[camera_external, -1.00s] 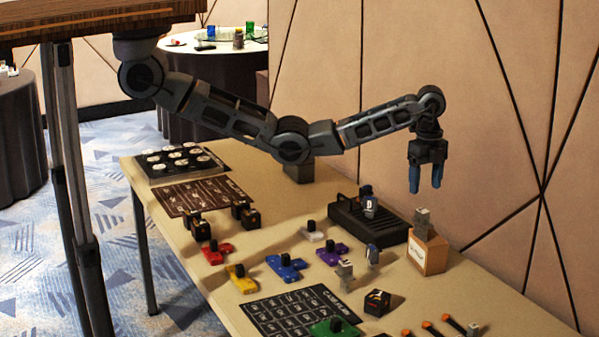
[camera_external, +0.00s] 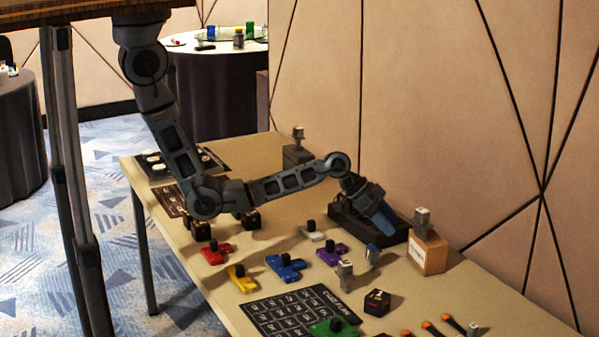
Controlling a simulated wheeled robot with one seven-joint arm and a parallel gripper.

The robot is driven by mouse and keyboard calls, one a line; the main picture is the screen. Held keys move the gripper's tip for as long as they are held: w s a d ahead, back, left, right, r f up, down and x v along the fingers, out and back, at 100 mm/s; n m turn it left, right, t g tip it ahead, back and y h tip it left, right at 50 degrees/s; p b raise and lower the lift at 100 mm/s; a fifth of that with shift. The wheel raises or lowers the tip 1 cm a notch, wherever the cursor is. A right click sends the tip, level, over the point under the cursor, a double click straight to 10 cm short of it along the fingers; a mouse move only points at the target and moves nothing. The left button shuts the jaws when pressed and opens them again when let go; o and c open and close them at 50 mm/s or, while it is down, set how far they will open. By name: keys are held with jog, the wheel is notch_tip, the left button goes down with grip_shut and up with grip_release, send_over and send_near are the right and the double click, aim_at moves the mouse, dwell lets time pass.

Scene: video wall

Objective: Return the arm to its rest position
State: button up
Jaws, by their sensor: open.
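My arm hangs from the dark overhead beam at the upper left, with its elbow low over the left part of the table. The forearm reaches right, and my gripper (camera_external: 385,224) with blue fingers points down to the right, in front of the black slotted rack (camera_external: 343,225). The gripper is open; its fingers overlap in this view and no held object shows. Whether it touches the rack cannot be told. The grey-and-blue piece in the rack is hidden behind the gripper.
The table (camera_external: 215,290) holds red (camera_external: 214,254), yellow (camera_external: 241,282), blue (camera_external: 285,268) and purple (camera_external: 331,254) knobbed blocks. A cardboard box (camera_external: 427,252) with a grey cube on top stands right. A grey block (camera_external: 297,156) stands at the back. A patterned wall borders the table.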

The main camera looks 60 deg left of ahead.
jog(key=s+a+r+n+t+p, duration=0.1)
jog(key=s+a+r+t, duration=0.15)
jog(key=s, duration=0.35)
jog(key=s+a+r+n+t+p, duration=0.1)
jog(key=s+a+r+n+t, duration=0.1)
jog(key=s+r+t, duration=0.3)
jog(key=s+a+f+y+b, duration=0.2)
jog(key=s+a+f, duration=0.2)
jog(key=s+a, duration=0.5)
jog(key=s+a+f+y+b, duration=0.2)
jog(key=s+a+f, duration=0.3)
jog(key=s, duration=0.7)
jog(key=s+a+r+n+y+b, duration=0.1)
jog(key=s+a+r+n, duration=0.1)
jog(key=s+r, duration=0.3)
jog(key=s+a+r+n+y+b, duration=0.1)
jog(key=s+a+r+n, duration=0.1)
jog(key=s+r, duration=0.3)
jog(key=s+n, duration=0.1)
jog(key=s, duration=0.3)
jog(key=shift+n+t+y, duration=0.3)
jog(key=shift+t, duration=0.05)
jog(key=shift+w, duration=0.1)
